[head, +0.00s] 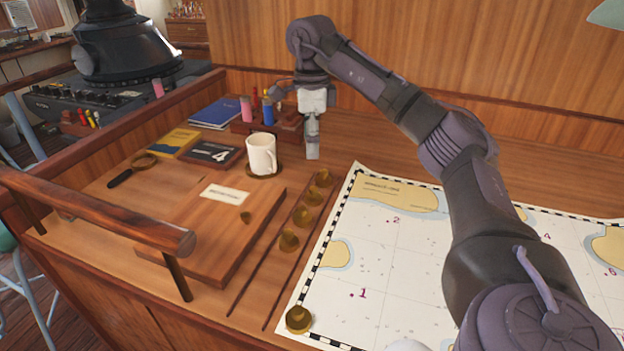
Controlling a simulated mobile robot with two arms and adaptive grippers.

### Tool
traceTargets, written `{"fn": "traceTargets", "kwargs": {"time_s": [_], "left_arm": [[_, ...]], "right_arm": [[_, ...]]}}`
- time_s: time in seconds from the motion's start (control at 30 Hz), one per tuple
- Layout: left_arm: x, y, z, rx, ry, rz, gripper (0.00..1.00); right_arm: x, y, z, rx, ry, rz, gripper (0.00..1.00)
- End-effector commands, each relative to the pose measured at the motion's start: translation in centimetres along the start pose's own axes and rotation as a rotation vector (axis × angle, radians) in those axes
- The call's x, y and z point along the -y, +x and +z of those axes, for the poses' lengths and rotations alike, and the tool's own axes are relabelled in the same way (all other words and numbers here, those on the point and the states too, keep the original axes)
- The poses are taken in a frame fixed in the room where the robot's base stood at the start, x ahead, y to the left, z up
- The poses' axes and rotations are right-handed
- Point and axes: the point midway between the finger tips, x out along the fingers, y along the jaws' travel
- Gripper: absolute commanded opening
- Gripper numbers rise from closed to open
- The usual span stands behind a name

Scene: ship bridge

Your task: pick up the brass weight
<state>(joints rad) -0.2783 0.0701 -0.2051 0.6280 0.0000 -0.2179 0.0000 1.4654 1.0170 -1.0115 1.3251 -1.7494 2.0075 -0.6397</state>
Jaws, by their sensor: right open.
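Several small round brass weights stand in a row on the wooden desk, between two thin dark rods. Another brass weight (299,319) sits on the near left corner of the chart (385,270). My right gripper (312,150) points down just beyond the far end of the row, right of the white mug. It is open and seen edge-on, with nothing visible in it. It appears apart from the weights. My left gripper is not in view.
A white mug (261,153) stands on a coaster close left of my right gripper. A pen holder (285,125) is behind. A wooden rail (95,213) edges the desk.

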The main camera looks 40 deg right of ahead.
Motion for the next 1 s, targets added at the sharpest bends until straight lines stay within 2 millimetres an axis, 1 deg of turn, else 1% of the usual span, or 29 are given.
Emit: {"fn": "traceTargets", "kwargs": {"time_s": [0.03, 0.07, 0.17, 0.2, 0.27, 0.33, 0.43, 0.53, 0.67, 0.8, 0.9, 1.0], "left_arm": [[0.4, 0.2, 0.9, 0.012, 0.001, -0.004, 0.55], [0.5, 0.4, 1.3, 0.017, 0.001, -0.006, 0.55], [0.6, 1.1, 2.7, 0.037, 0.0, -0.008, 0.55], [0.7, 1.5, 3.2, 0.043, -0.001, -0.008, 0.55], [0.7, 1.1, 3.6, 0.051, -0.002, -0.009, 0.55], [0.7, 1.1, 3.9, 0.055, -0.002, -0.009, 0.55], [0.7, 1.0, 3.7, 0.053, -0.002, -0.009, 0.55], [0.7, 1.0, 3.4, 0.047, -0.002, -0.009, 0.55], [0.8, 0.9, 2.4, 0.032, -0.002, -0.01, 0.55], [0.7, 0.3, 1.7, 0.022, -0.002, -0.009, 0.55], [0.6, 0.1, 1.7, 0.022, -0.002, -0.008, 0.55], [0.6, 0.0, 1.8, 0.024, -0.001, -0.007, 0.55]], "right_arm": [[0.0, 0.4, -0.1, -0.004, 0.0, 0.0, 0.75], [0.0, 0.8, -0.1, -0.005, 0.0, 0.0, 0.75], [-0.1, 2.7, -0.1, -0.007, -0.001, 0.003, 0.75], [-0.1, 3.6, -0.2, -0.007, 0.0, 0.003, 0.75], [0.0, 4.4, -0.2, -0.008, 0.001, 0.003, 0.75], [0.0, 5.7, -0.2, -0.007, 0.001, 0.002, 0.75], [0.0, 7.2, -0.3, -0.007, 0.001, 0.002, 0.75], [0.0, 8.1, -0.2, -0.005, 0.002, 0.0, 0.75], [0.1, 8.8, -0.3, -0.005, 0.002, 0.0, 0.75], [0.2, 10.7, -0.6, -0.008, 0.002, 0.002, 0.75], [0.3, 12.3, -0.7, -0.007, 0.002, 0.001, 0.75], [0.3, 13.3, -0.7, -0.005, 0.002, 0.0, 0.75]]}}
